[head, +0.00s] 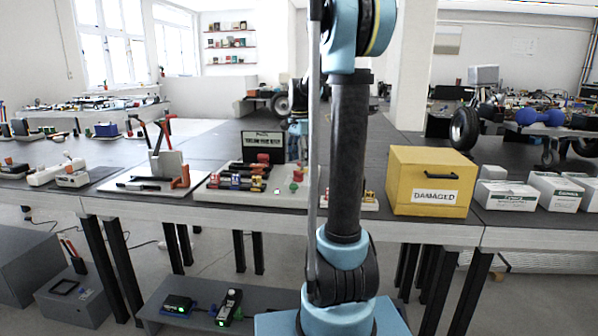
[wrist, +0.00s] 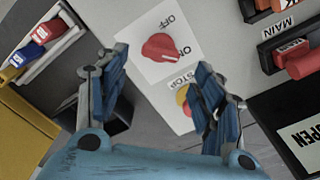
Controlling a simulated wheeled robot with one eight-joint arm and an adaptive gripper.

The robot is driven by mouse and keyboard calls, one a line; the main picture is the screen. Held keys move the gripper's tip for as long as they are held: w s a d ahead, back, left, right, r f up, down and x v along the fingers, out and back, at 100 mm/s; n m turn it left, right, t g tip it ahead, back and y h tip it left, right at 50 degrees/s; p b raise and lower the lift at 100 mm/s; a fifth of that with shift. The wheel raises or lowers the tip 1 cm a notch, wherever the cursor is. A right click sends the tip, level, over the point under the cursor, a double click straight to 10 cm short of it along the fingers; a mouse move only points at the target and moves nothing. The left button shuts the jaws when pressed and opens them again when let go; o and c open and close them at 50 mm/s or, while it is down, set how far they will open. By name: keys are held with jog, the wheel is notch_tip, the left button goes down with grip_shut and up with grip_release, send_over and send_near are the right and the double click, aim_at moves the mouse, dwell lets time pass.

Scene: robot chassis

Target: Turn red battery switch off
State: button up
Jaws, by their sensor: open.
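The red battery switch (wrist: 161,47) is a round knob with a raised grip on a white plate (wrist: 146,20). It shows at the upper middle of the wrist view, with OFF printed on one side of it and ON on another. I cannot tell for sure which mark the knob points at. My gripper (wrist: 155,78) is open and empty, its blue-padded fingers apart. The knob lies beyond the fingertips, between their lines and not touched.
A red and yellow stop button (wrist: 184,100) sits just below the switch, partly behind the right finger. A yellow DAMAGED box (head: 430,181) stands on the bench.

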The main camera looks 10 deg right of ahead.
aim_at(298, 176)
jog(key=shift+f, duration=2.4)
jog(key=shift+c, duration=0.3)
jog(key=c, duration=1)
